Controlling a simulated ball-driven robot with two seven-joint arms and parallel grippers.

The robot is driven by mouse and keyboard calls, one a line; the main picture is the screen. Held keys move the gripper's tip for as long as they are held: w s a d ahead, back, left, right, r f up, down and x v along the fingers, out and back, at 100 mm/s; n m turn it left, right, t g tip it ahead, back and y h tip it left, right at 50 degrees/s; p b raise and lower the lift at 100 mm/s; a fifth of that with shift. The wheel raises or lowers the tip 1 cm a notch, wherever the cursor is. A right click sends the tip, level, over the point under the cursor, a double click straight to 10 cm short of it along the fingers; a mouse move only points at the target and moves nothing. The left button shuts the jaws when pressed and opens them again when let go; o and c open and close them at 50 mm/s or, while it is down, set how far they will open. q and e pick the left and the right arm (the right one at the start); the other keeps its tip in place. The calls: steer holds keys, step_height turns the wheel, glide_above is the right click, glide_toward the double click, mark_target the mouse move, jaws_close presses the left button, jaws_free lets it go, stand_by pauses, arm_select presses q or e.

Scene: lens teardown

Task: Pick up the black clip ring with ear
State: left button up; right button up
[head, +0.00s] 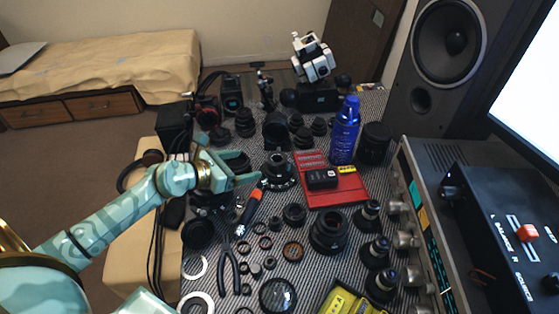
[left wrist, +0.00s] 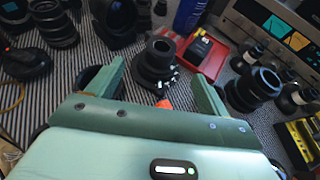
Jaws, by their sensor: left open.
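Several small dark rings lie on the striped mat (head: 217,268) in the head view, among them one ring (head: 259,228), a second ring (head: 265,243) and a third ring (head: 243,248). I cannot tell at this size which one is the black clip ring with ear. My left gripper (head: 230,160) is open and empty above the mat, farther back than these rings. In the left wrist view its two fingers (left wrist: 157,88) are spread, with a black lens part (left wrist: 157,58) beyond them. No small ring shows clearly between the fingers. My right gripper is not in view.
A red tray (head: 350,190) and a blue bottle (head: 345,130) stand behind. Lenses crowd the back and right; gaps between parts are narrow.

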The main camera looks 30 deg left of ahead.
arm_select(q)
steer(key=b, duration=0.1)
glide_toward(281, 158)
steer(key=w, duration=0.2)
steer(key=w+d+f+b, duration=0.2)
steer(key=w, duration=0.1)
steer(key=shift+w+d+f, duration=0.1)
steer(key=shift+d+f, duration=0.1)
steer(key=shift+d, duration=0.1)
steer(key=shift+w+d+f+b, duration=0.1)
steer(key=shift+w+d+b, duration=0.05)
steer(key=shift+w+b, duration=0.2)
steer(key=shift+c, duration=0.6)
steer(key=c, duration=0.9)
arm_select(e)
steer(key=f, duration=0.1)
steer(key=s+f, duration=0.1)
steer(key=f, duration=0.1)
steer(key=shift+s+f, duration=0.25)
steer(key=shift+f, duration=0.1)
